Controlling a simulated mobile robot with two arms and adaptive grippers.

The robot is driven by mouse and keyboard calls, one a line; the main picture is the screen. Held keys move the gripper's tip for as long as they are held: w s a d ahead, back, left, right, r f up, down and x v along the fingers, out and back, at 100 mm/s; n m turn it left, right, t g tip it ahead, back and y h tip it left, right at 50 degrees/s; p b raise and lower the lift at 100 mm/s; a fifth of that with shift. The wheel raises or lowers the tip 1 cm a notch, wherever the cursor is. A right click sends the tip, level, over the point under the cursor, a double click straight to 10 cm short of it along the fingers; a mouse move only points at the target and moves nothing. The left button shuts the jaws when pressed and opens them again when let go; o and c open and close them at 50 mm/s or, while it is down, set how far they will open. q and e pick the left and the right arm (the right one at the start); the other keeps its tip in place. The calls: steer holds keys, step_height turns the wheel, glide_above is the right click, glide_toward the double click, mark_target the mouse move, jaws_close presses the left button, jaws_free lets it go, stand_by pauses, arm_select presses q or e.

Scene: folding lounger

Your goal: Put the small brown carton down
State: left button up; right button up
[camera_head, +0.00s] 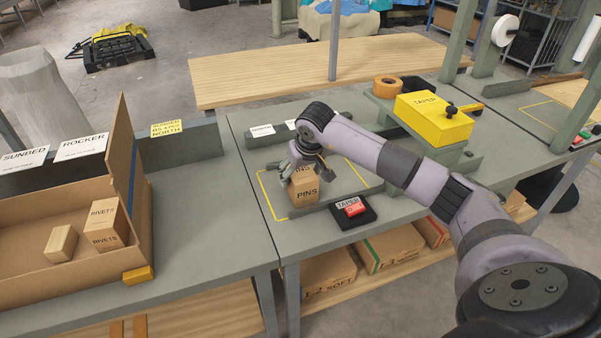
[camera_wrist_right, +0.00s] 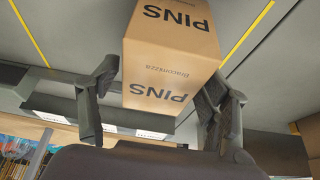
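The small brown carton (camera_head: 306,191), marked PINS, is upright inside the yellow outline on the grey bench. It fills the upper middle of the right wrist view (camera_wrist_right: 172,55). My right gripper (camera_head: 303,166) is over it from above and behind, with one finger on each side. Whether the carton's underside touches the bench is hard to tell. My left gripper is not in view.
A low grey rail (camera_head: 322,207) runs along the front. A yellow TAPER box (camera_head: 433,118) stands at right. An open cardboard box (camera_head: 60,284) with a RIVETS carton (camera_head: 108,226) and a plain block (camera_head: 61,243) stands at left.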

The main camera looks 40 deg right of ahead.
steer(key=shift+o, duration=0.2)
steer(key=shift+r, duration=0.25)
steer(key=v, duration=1.1)
steer(key=shift+s+r+b, duration=0.3)
steer(key=shift+r+b, duration=0.05)
steer(key=shift+a, duration=0.15)
